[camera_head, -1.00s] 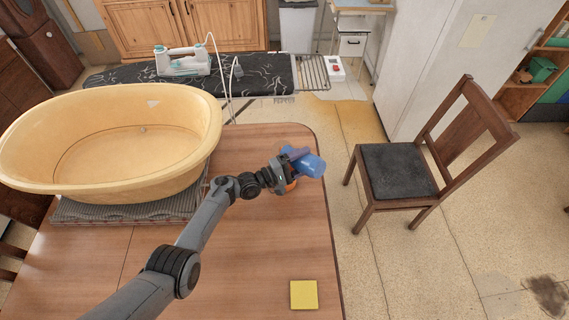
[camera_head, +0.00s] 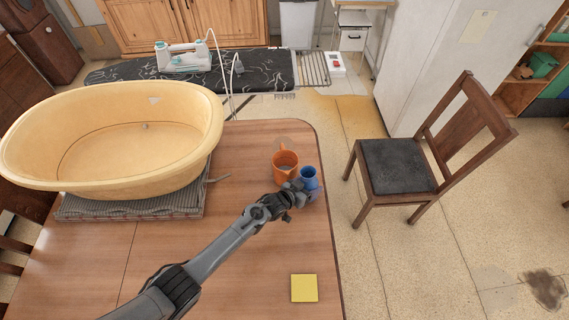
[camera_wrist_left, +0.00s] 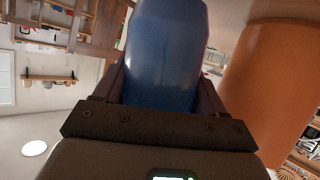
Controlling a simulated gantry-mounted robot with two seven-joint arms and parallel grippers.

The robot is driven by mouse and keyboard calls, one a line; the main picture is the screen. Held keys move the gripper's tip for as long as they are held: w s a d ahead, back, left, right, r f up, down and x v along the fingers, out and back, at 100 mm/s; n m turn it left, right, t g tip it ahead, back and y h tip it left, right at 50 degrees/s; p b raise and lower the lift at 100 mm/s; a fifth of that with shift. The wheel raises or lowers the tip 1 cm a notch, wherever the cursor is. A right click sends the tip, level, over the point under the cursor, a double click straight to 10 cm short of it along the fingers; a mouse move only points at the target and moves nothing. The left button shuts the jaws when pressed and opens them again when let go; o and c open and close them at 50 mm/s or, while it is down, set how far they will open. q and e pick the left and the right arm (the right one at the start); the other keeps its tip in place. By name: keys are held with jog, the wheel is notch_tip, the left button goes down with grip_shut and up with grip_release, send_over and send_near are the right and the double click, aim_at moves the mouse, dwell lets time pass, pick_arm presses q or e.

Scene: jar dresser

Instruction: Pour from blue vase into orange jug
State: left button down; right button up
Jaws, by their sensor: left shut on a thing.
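The blue vase (camera_head: 309,178) is near the table's right edge, upright with its mouth facing up in the head view. My left gripper (camera_head: 298,188) is shut on it; the vase also fills the middle of the left wrist view (camera_wrist_left: 165,50) between the fingers. The orange jug (camera_head: 285,165) stands upright on the table just left of and behind the vase. It also shows at the right of the left wrist view (camera_wrist_left: 275,80). I cannot tell whether the vase touches the table. The right gripper is not in view.
A large yellow tub (camera_head: 120,135) rests on a grey ribbed mat (camera_head: 130,205) at the table's left. A yellow square (camera_head: 304,288) lies near the front right. The tabletop (camera_head: 240,160) between is clear. A chair (camera_head: 400,165) stands right of the table.

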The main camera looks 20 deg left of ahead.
aim_at(307, 183)
pick_arm(q)
jog(key=shift+d+r+m+y, duration=0.1)
jog(key=shift+d+m+y, duration=0.2)
jog(key=shift+m, duration=0.2)
jog(key=shift+w, duration=0.1)
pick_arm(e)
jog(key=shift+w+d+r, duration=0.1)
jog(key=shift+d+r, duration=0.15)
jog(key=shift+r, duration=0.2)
pick_arm(q)
jog(key=shift+r, duration=0.15)
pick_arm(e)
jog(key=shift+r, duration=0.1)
pick_arm(q)
notch_tip(307, 183, up, 4)
jog(key=p, duration=0.3)
jog(key=shift+p, duration=0.35)
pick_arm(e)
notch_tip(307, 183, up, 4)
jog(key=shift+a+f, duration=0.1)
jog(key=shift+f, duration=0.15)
pick_arm(q)
jog(key=shift+f, duration=0.2)
